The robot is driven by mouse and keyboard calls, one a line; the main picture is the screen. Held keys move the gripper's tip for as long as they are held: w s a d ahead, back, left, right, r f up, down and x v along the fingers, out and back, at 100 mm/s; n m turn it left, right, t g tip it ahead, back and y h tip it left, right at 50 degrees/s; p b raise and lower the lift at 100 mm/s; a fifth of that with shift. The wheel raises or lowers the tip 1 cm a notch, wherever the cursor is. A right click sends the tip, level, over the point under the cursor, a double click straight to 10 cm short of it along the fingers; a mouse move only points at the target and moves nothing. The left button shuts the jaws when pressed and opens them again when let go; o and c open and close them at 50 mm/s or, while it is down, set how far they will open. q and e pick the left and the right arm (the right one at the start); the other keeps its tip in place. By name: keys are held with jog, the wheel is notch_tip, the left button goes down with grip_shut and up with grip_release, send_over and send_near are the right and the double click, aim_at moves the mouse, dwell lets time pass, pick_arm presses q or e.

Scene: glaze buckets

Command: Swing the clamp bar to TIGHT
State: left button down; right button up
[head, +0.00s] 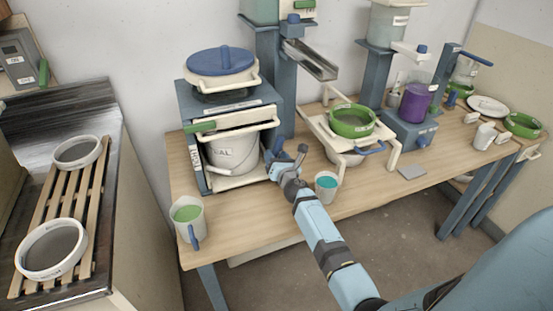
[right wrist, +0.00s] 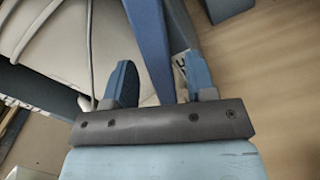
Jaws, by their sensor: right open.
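A blue bar (head: 279,144), which looks like the clamp bar, stands at the right front edge of the blue-framed press (head: 189,150). In the right wrist view the blue bar (right wrist: 150,45) passes between the two fingers, with gaps visible on both sides. My right gripper (head: 287,155) is open around this bar; it also shows in the right wrist view (right wrist: 160,83). A white bucket (head: 232,152) with partly readable lettering sits inside the press. A TIGHT marking is not readable. My left gripper is not in view.
A cup of teal glaze (head: 326,185) stands just right of my right gripper. A green-filled jug (head: 188,215) stands at the table's front left. A cream stand (head: 321,124) with a green sieve (head: 352,121) is farther right. The wooden table (head: 265,220) is bare in front.

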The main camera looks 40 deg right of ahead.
grip_shut()
